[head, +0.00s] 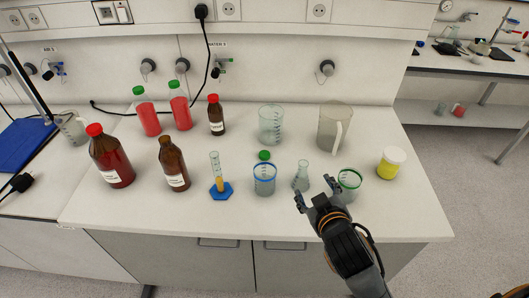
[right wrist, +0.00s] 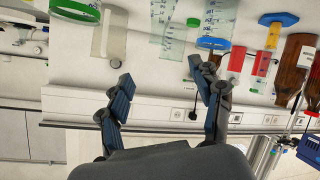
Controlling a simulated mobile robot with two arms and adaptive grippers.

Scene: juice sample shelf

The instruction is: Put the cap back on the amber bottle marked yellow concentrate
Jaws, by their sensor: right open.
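An amber bottle (head: 173,165) with a bare dark neck and a white label stands upright left of centre; its label text is too small to read. Two other amber bottles, a large one (head: 112,165) at the left and a small one (head: 217,118) farther back, wear red caps. A loose green cap (head: 264,155) lies on the bench behind the blue-rimmed beaker; it also shows in the right wrist view (right wrist: 193,22). My right gripper (head: 317,193) is open and empty at the front, right of the green cap, near the small flask. My left gripper is out of view.
A blue-rimmed beaker (head: 264,182), small flask (head: 301,177) and green-rimmed beaker (head: 349,187) stand in the front row. A cylinder with a blue base (head: 220,190) stands beside the bare-necked bottle. Behind are a clear beaker (head: 271,125), a jug (head: 333,125) and two green-capped red bottles (head: 147,115).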

